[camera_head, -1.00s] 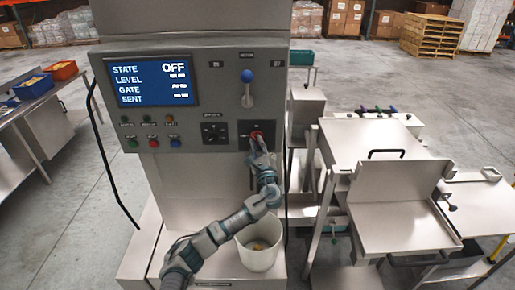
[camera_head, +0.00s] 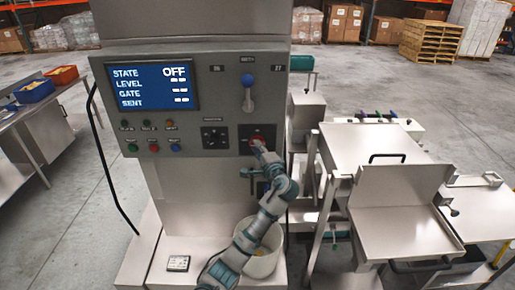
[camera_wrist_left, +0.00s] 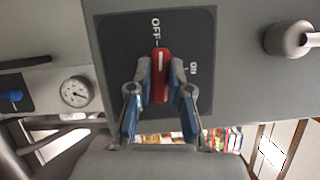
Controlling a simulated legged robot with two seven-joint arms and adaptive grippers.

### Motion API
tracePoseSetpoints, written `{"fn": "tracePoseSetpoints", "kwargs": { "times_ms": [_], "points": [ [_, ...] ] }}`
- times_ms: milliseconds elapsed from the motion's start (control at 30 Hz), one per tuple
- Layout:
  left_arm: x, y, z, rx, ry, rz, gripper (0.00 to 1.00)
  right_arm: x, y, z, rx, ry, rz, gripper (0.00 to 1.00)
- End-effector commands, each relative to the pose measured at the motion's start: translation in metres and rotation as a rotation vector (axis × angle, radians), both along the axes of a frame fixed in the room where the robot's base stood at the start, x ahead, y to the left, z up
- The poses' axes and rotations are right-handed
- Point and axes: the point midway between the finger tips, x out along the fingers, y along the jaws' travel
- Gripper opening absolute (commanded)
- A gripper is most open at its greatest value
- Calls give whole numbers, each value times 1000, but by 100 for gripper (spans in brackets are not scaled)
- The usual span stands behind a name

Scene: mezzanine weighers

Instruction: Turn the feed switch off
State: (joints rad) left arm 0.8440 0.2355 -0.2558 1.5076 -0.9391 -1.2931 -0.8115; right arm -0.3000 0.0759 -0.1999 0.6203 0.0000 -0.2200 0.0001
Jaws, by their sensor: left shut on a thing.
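The feed switch is a red rotary handle (camera_head: 257,140) on a dark plate at the lower right of the grey control panel (camera_head: 215,75). In the left wrist view the red handle (camera_wrist_left: 160,72) stands upright, its white line toward the OFF mark; the ON mark is to its right. My left gripper (camera_head: 259,150) is at the switch, and the left wrist view shows its fingers (camera_wrist_left: 160,92) closed on both sides of the handle. The panel screen (camera_head: 152,84) reads STATE OFF. My right gripper is not in view.
A blue-knobbed lever (camera_head: 248,92) sits above the switch, and a black dial (camera_head: 214,138) and several buttons are to its left. A white bucket (camera_head: 262,262) stands below my arm. A steel table (camera_head: 385,150) is at the right. A small device (camera_head: 178,263) lies on the base.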

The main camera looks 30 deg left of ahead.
Motion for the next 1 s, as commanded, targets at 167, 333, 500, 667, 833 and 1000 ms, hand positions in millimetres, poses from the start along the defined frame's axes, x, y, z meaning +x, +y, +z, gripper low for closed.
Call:
{"fn": "tracePoseSetpoints", "kwargs": {
  "times_ms": [167,333,500,667,833,1000],
  "points": [
    [1,-1,0,-68,-40,-6,0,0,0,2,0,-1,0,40],
    [1,-1,0,-100,-60,-6,0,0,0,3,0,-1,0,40],
    [1,-1,0,-111,-69,-6,0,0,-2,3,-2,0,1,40],
    [1,-1,0,-112,-69,-7,0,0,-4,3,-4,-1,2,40],
    [1,-1,1,-112,-69,-7,0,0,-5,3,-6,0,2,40],
    [1,-1,1,-111,-69,-5,44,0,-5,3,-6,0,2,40]
  ]
}}
